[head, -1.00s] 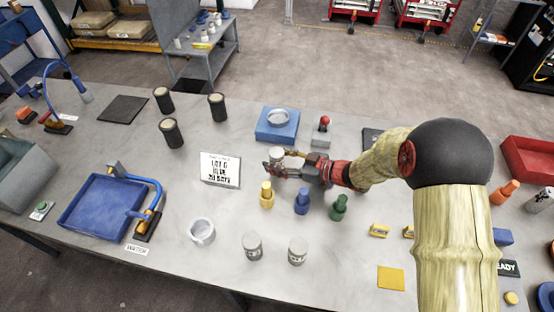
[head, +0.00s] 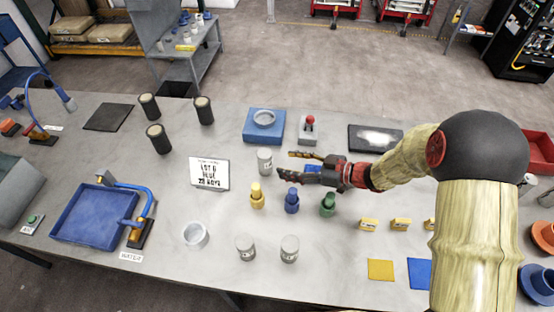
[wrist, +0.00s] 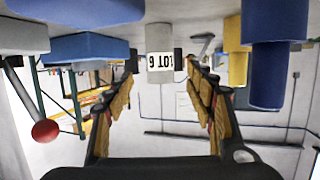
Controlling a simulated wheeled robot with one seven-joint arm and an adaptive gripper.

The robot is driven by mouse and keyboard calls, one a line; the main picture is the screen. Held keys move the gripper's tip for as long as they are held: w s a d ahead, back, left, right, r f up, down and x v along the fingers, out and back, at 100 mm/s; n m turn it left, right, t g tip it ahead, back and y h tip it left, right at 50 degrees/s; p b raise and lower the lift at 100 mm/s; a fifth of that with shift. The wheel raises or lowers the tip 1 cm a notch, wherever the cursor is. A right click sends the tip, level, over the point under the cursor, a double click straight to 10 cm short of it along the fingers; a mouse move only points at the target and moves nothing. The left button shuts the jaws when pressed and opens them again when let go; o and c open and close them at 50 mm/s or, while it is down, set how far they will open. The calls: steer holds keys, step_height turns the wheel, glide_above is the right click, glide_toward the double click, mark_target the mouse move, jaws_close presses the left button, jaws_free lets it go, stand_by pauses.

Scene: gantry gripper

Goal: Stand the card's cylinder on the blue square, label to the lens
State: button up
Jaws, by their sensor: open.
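The card (head: 209,173) stands left of centre in the head view; its upper lines look like "LOT 6" and "BLUE". A pale grey cylinder (head: 264,160) stands upright on the bench to its right. In the upside-down wrist view, this cylinder (wrist: 160,68) shows a label with "LOT" and a 6-like digit, facing my gripper. My gripper (head: 291,164) is open and empty, just right of the cylinder, fingers pointing at it. A flat blue square (head: 419,273) lies at the front right beside a yellow square (head: 380,270), partly hidden by my arm.
Yellow (head: 257,197), blue (head: 292,201) and green (head: 328,204) bottle-like pieces stand just in front of my gripper. Two more labelled cylinders (head: 245,248) (head: 289,249) stand nearer. A blue base with a dish (head: 264,124) and a red-knobbed box (head: 309,128) are behind. A blue patch (head: 313,168) shows by my fingers.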

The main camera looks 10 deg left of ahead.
steer(key=shift+v, duration=1.15)
steer(key=w+d+r+m+t+h, duration=0.3)
steer(key=w+d+r+t+h, duration=0.15)
steer(key=d+r, duration=0.35)
steer(key=w+d+r+m+t+h, duration=0.35)
steer(key=w+d+r+h, duration=0.2)
steer(key=d+r, duration=0.25)
steer(key=s+d+r+m+h, duration=0.55)
steer(key=s+d, duration=0.25)
steer(key=d, duration=0.3)
steer(key=s+d+m+g, duration=0.2)
steer(key=s+m+g, duration=0.1)
steer(key=s, duration=1.6)
steer(key=shift+o, duration=0.5)
steer(key=s+a+f+m+g+y, duration=0.1)
steer(key=s+a+g, duration=0.1)
steer(key=s, duration=0.4)
steer(key=shift+s+a, duration=0.2)
steer(key=shift+s, duration=0.15)
